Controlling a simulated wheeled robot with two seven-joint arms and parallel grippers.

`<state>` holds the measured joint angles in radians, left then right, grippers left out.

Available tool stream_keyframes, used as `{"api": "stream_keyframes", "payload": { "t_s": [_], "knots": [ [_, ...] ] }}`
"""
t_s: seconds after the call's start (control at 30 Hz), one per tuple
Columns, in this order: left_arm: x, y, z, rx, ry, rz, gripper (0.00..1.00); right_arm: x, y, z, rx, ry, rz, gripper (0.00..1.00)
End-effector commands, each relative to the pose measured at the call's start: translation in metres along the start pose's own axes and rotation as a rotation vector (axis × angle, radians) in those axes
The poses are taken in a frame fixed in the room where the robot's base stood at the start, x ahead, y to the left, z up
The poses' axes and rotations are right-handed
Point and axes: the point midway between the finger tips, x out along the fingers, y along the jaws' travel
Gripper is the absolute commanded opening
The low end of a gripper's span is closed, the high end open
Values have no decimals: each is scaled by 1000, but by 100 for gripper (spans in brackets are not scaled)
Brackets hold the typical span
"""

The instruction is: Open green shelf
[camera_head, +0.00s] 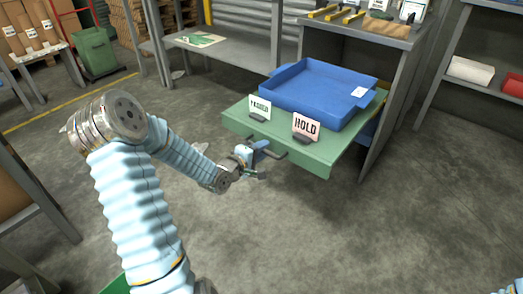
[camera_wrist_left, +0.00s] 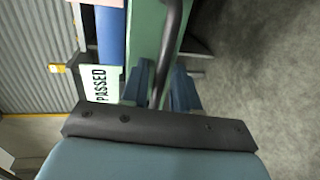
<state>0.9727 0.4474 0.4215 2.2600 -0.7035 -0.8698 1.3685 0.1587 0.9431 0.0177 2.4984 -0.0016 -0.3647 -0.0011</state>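The green shelf (camera_head: 290,146) is a flat pull-out shelf that sticks out from the grey cabinet in the head view. It carries a blue tray (camera_head: 300,92) and two signs, PASSED (camera_head: 260,107) and HOLD (camera_head: 306,127). A dark bar handle (camera_head: 272,152) is on its front edge. My left gripper (camera_head: 258,160) is at the handle's left part. In the left wrist view the handle (camera_wrist_left: 167,55) runs between the two blue fingers (camera_wrist_left: 163,88), which are close on both sides of it. My right gripper is out of view.
The grey cabinet (camera_head: 375,125) stands behind the shelf, with items on its top. A grey table (camera_head: 225,55) is at back left and a shelf rack (camera_head: 455,105) at right. The concrete floor before the shelf is clear.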

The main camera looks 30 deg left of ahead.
Motion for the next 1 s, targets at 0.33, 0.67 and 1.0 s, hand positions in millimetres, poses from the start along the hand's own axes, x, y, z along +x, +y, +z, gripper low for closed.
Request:
{"api": "stream_keyframes", "payload": {
  "t_s": [0.33, 0.67, 1.0],
  "knots": [
    [-5, 1, 0, 2, 1, 2, 29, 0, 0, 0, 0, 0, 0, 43],
    [-78, 2, -1, 2, 4, -1, 29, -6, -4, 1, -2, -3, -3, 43],
    [-132, 5, 0, -3, -1, -1, 29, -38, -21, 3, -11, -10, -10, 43]
  ]
}}
